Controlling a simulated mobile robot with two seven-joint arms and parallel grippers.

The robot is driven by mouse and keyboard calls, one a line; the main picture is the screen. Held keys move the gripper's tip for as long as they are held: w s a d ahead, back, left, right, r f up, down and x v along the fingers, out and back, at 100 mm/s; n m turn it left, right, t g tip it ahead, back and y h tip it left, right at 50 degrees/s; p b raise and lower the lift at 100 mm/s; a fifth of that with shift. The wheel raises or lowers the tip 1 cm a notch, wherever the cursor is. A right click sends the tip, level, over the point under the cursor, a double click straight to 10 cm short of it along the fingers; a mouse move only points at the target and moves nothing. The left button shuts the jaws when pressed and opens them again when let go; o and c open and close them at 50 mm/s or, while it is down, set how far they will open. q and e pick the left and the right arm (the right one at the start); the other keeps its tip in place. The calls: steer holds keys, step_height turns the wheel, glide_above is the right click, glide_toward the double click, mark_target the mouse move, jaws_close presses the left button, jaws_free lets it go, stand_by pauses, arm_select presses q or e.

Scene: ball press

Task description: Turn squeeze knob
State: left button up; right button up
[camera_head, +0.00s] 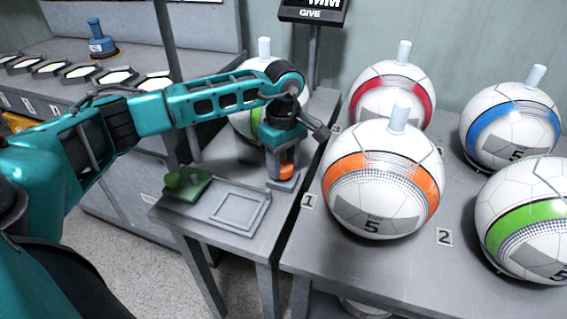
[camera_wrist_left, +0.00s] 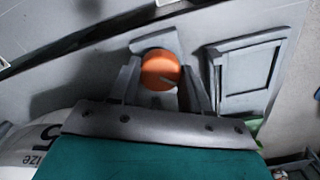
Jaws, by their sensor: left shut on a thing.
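The orange round squeeze knob (camera_head: 287,171) sits on a small grey mount at the back right of the low side table. In the left wrist view the knob (camera_wrist_left: 160,69) shows a notch in its face. My left gripper (camera_head: 284,160) reaches down over it from above. In the left wrist view the gripper's fingers (camera_wrist_left: 163,80) stand on either side of the knob, shut on it. Part of the knob is hidden behind the gripper in the head view. My right gripper is not in view.
A square grey framed plate (camera_head: 238,209) and a green block (camera_head: 187,182) lie on the side table. Several balls with pale plugs stand on the right bench, the orange-striped one (camera_head: 383,178) nearest the gripper. One ball is partly hidden behind my arm. A GIVE sign (camera_head: 312,12) hangs above.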

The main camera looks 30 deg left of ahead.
mark_target(283, 165)
arm_select(q)
steer(key=m+b, duration=0.1)
steer(key=m, duration=0.4)
steer(key=shift+m, duration=0.3)
stand_by(0.4)
steer(key=o, duration=1.1)
steer(key=shift+c, duration=0.2)
step_height(283, 165, up, 13)
steer(key=p, duration=0.2)
